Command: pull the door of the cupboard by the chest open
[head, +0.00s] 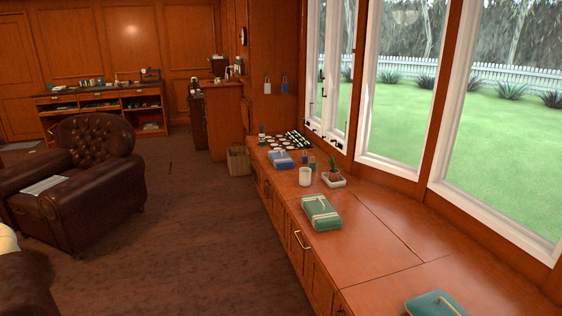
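A long low wooden cabinet (375,235) runs under the windows on the right. Its front has several panelled doors seen at a steep angle. One door (295,240) carries a brass pull handle (298,239) and looks shut. Smaller handles farther along the front are hard to make out. I cannot tell which part is the chest; a seam with a small brass fitting (412,250) crosses the top. Neither of my grippers is in view.
A green wrapped box (321,212), blue box (280,159), white cup (305,176) and potted plant (333,179) stand on the cabinet top. A brown leather armchair (85,180) is at left. A basket (238,160) stands beyond. The carpet (200,235) between is clear.

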